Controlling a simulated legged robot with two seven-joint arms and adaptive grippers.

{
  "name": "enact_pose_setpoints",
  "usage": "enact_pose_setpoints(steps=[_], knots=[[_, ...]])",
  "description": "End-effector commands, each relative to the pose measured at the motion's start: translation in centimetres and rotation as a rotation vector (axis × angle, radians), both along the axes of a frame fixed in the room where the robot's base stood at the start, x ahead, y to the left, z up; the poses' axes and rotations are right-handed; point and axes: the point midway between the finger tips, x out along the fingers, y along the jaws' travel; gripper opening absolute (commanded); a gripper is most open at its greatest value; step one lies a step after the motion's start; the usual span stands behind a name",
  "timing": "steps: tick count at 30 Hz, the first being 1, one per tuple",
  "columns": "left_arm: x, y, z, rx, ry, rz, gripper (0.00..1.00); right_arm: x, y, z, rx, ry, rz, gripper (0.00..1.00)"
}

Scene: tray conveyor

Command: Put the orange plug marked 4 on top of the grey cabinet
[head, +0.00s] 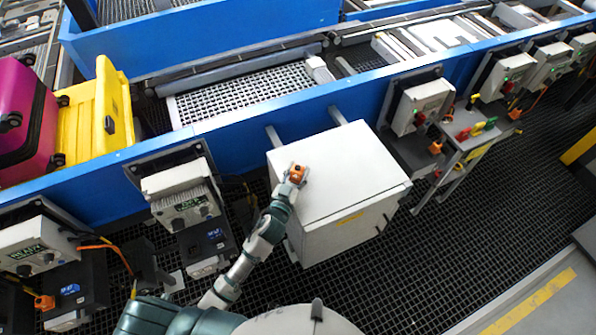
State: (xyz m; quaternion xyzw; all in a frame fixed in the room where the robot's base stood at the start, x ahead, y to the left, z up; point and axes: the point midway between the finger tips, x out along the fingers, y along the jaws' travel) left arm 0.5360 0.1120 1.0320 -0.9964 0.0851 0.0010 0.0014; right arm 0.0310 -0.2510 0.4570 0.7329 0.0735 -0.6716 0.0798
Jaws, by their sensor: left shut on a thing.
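The grey cabinet (345,180) stands in the middle of the head view against the blue conveyor frame, with its flat light top bare apart from my gripper. My left gripper (297,174) is over the left part of the cabinet top, shut on an orange plug (298,175). The plug is at or just above the surface; I cannot tell whether it touches. The number on it is too small to read. My right gripper is not in view.
A control box (183,196) stands left of the cabinet. A small shelf (462,143) with red, yellow and green plugs and an orange plug (435,148) is at the right. Another orange plug (44,302) is at lower left. Pink (25,120) and yellow (97,120) suitcases lie on the conveyor.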

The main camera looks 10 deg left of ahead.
Motion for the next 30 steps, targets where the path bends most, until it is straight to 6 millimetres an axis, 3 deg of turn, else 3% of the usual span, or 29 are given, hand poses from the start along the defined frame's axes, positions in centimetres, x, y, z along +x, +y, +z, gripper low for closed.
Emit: enact_pose_setpoints(steps=[1,2,5,17,30], knots=[[0.0,-0.1,-0.1,-0.004,-0.001,-0.002,0.01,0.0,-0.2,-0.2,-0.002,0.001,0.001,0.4],[0.0,0.0,-0.2,-0.004,0.0,-0.002,0.43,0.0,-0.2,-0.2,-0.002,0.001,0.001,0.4],[0.0,0.0,-0.1,-0.002,-0.001,-0.001,0.65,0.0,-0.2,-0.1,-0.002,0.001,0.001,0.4],[-0.6,0.0,0.0,0.0,0.001,0.0,0.65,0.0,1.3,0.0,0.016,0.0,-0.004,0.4],[-9.4,1.6,-0.1,0.0,0.002,0.001,0.65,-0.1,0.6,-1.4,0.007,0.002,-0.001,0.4]])
